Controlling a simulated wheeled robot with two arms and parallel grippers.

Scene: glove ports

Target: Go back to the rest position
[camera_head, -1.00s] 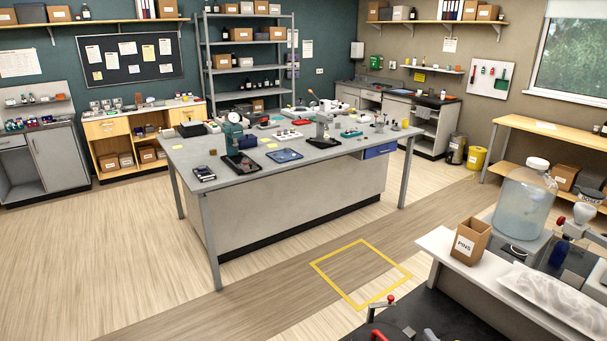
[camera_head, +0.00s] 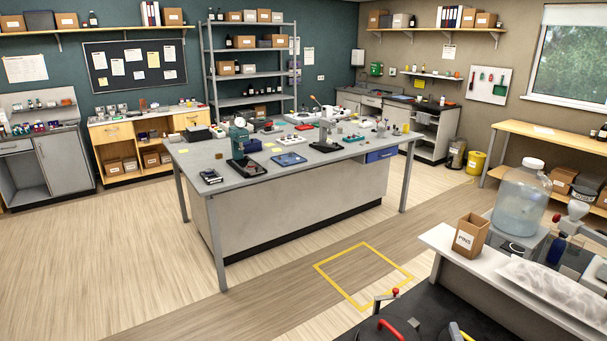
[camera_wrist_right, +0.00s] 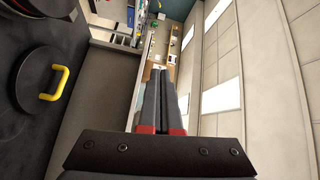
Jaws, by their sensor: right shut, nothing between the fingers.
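In the right wrist view my right gripper (camera_wrist_right: 160,70) reaches away from the camera with its two long grey fingers together. The fingers are red near their base, and nothing shows between them. A yellow handle (camera_wrist_right: 61,83) on a round dark cover lies to the left of the gripper, apart from it. My left gripper is not in view.
A black surface at the bottom of the head view carries a red handle (camera_head: 398,329) and a red-knobbed lever (camera_head: 380,300). A PINS box (camera_head: 470,236) and a large bottle (camera_head: 521,200) stand at right. A grey workbench (camera_head: 225,165) stands mid-room; the floor before it is clear.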

